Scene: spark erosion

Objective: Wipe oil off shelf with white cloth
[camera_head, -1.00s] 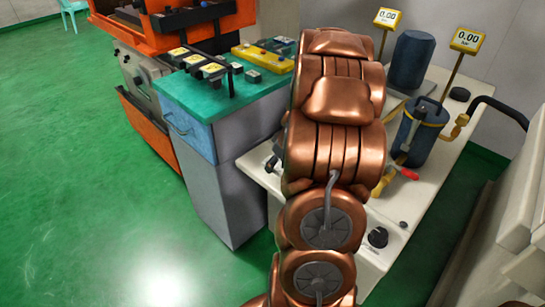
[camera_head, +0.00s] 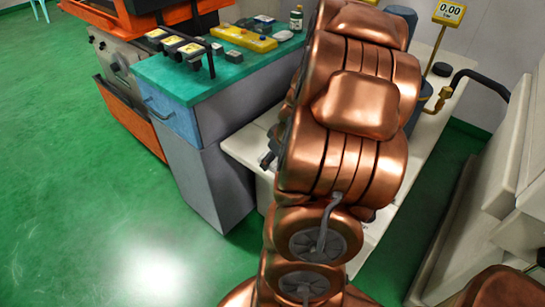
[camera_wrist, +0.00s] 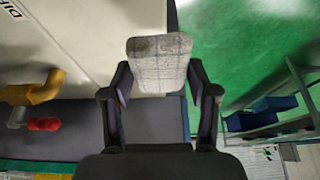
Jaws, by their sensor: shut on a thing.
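The white cloth (camera_wrist: 158,62), greyish and faintly checked, is held as a folded pad in the wrist view. My gripper (camera_wrist: 160,85) has its two dark fingers on either side of the cloth and is shut on it. The cloth sticks out past the fingertips. In the head view my copper-coloured arm covers the middle, and the cloth is hidden there. I cannot make out any oil, and no surface is clearly the oily shelf. A grey rack (camera_wrist: 275,128) with blue items stands at the right of the wrist view, apart from the cloth.
White units (camera_head: 480,200) stand at the right. Green floor is clear at left.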

